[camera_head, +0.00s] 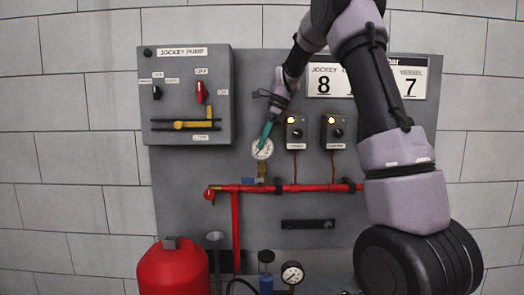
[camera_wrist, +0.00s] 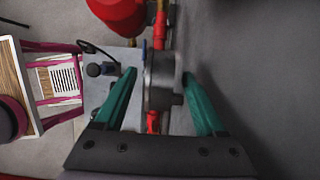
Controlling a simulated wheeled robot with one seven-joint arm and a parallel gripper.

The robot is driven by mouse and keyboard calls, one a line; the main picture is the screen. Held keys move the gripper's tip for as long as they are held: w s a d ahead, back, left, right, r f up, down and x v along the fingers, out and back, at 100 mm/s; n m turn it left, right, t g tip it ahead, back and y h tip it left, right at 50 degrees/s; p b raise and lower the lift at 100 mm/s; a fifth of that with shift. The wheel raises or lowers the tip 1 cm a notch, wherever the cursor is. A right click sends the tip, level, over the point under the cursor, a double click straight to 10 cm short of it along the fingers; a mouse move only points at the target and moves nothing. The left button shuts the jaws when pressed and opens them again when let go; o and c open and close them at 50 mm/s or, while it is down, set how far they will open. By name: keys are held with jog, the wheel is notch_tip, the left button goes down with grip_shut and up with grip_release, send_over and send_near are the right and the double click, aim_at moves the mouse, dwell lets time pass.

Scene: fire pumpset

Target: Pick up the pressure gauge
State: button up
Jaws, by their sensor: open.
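The pressure gauge (camera_head: 263,153), round with a white dial, is mounted upright on the grey panel above the red pipe. My gripper (camera_head: 263,143) reaches down to it from the upper right, its teal fingers overlapping the top of the dial. In the wrist view the gauge (camera_wrist: 160,82) shows edge-on as a grey round body. My open gripper (camera_wrist: 159,75) has one finger on each side of it. A gap shows at the left finger; whether the right finger touches cannot be told. A second white-dial gauge (camera_head: 292,273) stands lower down, near the bottom edge.
A red pipe (camera_head: 300,188) runs across the panel below the gauge. Two small switch boxes (camera_head: 295,133) (camera_head: 334,132) sit right of it, and the jockey pump box (camera_head: 185,95) is at upper left. A red tank (camera_head: 174,270) stands at lower left.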

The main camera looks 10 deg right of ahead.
aim_at(262, 153)
jog(key=x, duration=0.3)
jog(key=shift+a+f, duration=0.1)
jog(key=shift+f, duration=0.1)
jog(key=shift+c, duration=0.3)
grip_shut()
jog(key=shift+r, duration=0.1)
